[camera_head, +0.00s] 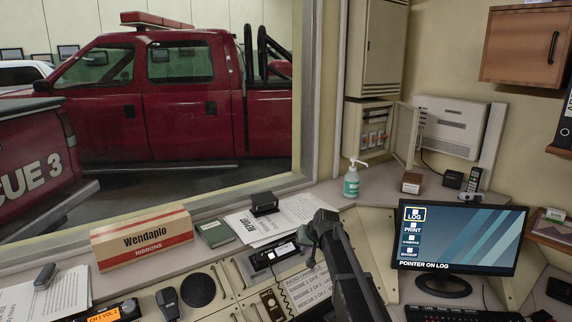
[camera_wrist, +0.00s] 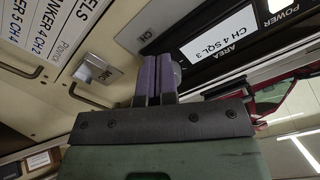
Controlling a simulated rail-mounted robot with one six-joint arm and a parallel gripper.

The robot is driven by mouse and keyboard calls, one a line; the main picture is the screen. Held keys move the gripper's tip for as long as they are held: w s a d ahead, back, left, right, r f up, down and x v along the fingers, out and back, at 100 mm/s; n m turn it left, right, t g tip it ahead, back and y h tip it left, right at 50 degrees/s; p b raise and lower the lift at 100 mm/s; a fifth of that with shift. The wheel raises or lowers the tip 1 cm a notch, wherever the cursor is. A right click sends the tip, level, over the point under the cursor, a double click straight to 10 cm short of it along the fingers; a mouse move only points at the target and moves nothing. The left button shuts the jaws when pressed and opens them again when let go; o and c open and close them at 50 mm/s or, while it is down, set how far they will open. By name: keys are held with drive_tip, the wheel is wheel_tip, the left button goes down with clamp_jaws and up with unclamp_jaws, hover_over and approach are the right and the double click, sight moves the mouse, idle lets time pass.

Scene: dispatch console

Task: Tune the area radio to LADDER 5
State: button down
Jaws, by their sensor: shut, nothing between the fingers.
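The area radio (camera_head: 274,254) is a dark panel set in the console, beside my gripper (camera_head: 311,240). In the wrist view, its white display (camera_wrist: 222,42) reads CH 4 SQL 3, under AREA and POWER lettering.
A metal knob or switch plate (camera_wrist: 97,72) is near my fingers. Another radio with an orange display (camera_head: 104,314) reads CH 1 VOL 2.

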drive_tip(key=shift+a+f, duration=0.15)
drive_tip(key=shift+a, duration=0.2)
idle(0.9)
drive_tip(key=shift+s, duration=0.1)
drive_tip(key=shift+s+f, duration=0.2)
drive_tip(key=shift+s, duration=0.15)
drive_tip(key=shift+w+a+f, duration=0.3)
drive_tip(key=shift+a, duration=0.15)
drive_tip(key=shift+w, duration=0.1)
drive_tip(key=p+v, duration=0.5)
drive_tip(key=v, duration=0.2)
drive_tip(key=s+d+f+g+h, duration=0.1)
drive_tip(key=s+d+g, duration=0.1)
drive_tip(key=s, duration=0.9)
drive_tip(key=s+d+f+g+h, duration=0.1)
drive_tip(key=s+d, duration=0.3)
drive_tip(key=s, duration=0.8)
drive_tip(key=s+d+f+m+g+h, duration=0.1)
drive_tip(key=s+d+g, duration=0.1)
drive_tip(key=s, duration=1)
drive_tip(key=shift+d+f+g+h, duration=0.15)
drive_tip(key=shift+d+g+h, duration=0.2)
drive_tip(key=shift+d, duration=0.5)
